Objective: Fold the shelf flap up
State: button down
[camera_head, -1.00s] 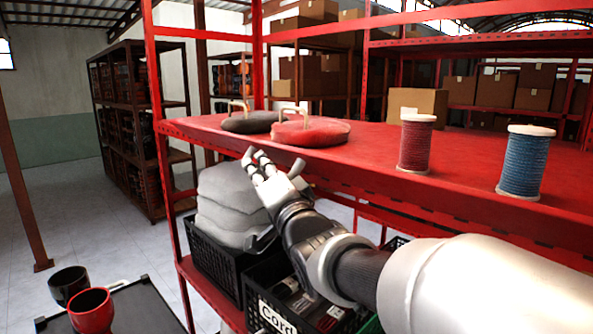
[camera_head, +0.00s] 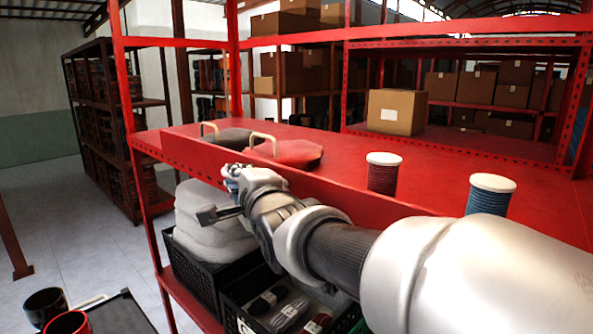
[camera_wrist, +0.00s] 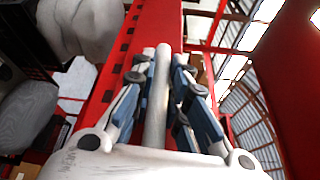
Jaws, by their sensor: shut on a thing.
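The red shelf flap (camera_head: 330,190) stands up along the front edge of the red shelf top in the head view. It hides the lower parts of the pads and spools behind it. My gripper (camera_head: 236,174) is at the flap's outer face, toward its left part. In the wrist view my gripper (camera_wrist: 160,85) has its blue-padded fingers closed around a grey round bar (camera_wrist: 157,105), which looks like the flap's handle. Where the bar joins the flap is hidden. A red surface (camera_wrist: 295,70) fills the right of the wrist view.
A dark pad (camera_head: 226,136) and a red pad (camera_head: 290,152), both with handles, lie behind the flap. A red spool (camera_head: 383,174) and a blue spool (camera_head: 490,196) stand right. Below are a crate of grey cloth (camera_head: 205,265) and another crate. A cardboard box (camera_head: 396,112) stands farther back.

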jog(key=shift+r+m, duration=0.15)
jog(key=shift+m, duration=0.15)
jog(key=c, duration=1.8)
grip_release()
jog(key=shift+w+d, duration=0.1)
jog(key=shift+c, duration=0.2)
jog(key=f+v, duration=0.1)
jog(key=v, duration=1.1)
jog(key=shift+r, duration=0.5)
jog(key=shift+f, duration=0.1)
